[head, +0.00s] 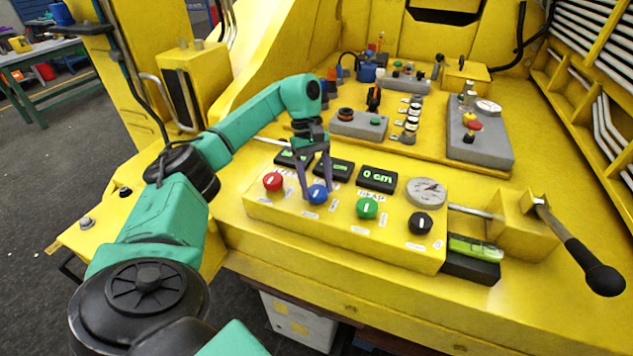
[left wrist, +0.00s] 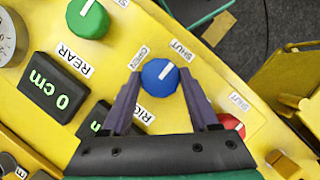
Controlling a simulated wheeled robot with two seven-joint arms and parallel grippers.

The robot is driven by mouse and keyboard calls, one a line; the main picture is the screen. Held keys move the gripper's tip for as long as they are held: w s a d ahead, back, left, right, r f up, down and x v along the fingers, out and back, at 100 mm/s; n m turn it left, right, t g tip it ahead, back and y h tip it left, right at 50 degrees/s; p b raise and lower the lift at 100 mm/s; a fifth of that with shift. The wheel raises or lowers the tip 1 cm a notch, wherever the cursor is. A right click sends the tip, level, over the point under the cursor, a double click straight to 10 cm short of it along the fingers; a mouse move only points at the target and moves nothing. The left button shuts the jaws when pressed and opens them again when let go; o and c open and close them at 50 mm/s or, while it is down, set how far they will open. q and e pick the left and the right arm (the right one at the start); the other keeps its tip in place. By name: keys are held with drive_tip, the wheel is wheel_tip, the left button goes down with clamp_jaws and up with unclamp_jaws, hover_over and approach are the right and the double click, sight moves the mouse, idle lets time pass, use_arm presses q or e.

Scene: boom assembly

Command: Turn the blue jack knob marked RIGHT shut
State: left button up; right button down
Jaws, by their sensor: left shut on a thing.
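The blue jack knob (head: 317,194) sits on the sloped yellow control panel (head: 300,216), between a red knob and a green knob. It also shows in the left wrist view (left wrist: 160,76), where its white pointer line slants toward the SHUT label (left wrist: 182,50), with the OPEN label (left wrist: 141,58) on its other side. A partly hidden label below it begins with "RIG" (left wrist: 143,113). My left gripper (head: 318,184) reaches down from above with its two purple fingers on either side of the blue knob, shut on it. My right gripper is not in view.
The red knob (head: 272,181), green knob (head: 367,208) and black knob (head: 420,223) stand close by. Black displays (head: 377,179) and a round gauge (head: 426,192) lie behind them. A black-handled lever (head: 580,253) sticks out at right. Grey control boxes (head: 358,126) stand farther back.

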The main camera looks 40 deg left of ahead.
use_arm(q)
drive_tip(key=o, duration=1.4)
drive_tip(key=shift+w+a+r, duration=0.15)
drive_tip(key=shift+r, duration=0.2)
drive_tip(key=v, duration=0.4)
drive_tip(key=p+v, duration=0.6)
drive_tip(key=v, duration=0.3)
drive_tip(key=shift+a+r+p, duration=0.15)
drive_tip(key=shift+r+p, duration=0.2)
drive_tip(key=shift+p, duration=0.05)
